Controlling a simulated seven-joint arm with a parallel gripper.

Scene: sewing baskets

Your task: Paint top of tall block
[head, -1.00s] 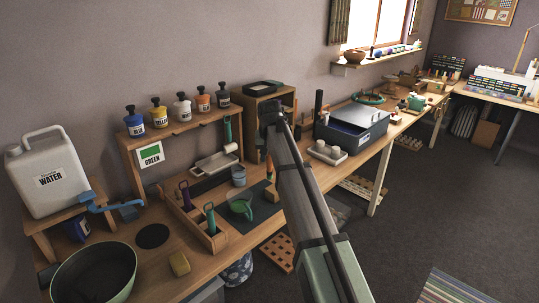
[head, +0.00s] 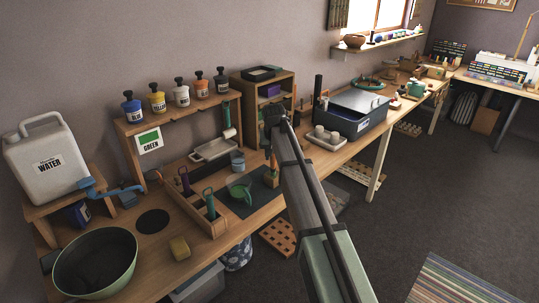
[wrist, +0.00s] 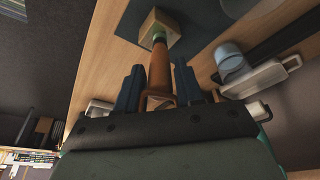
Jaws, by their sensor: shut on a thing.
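The wooden block (head: 271,179) stands on the dark mat (head: 255,197) in the head view; it is also in the wrist view (wrist: 165,42), at the top. My gripper (wrist: 158,92) is shut on the brown-orange handle of a painting tool (wrist: 159,68). The tool points at the block, and its green end lies over the block's top in the wrist view. I cannot tell whether they touch. In the head view my arm hides most of the gripper, and a little of the orange tool (head: 273,161) shows above the block.
A wooden rack (head: 203,223) holds a purple-handled and a green-handled tool. A blue-grey cup (head: 238,165) and a white tray (head: 212,150) stand behind the mat. A dark box (head: 352,121) and a tray of pale pots (head: 326,139) are to the right.

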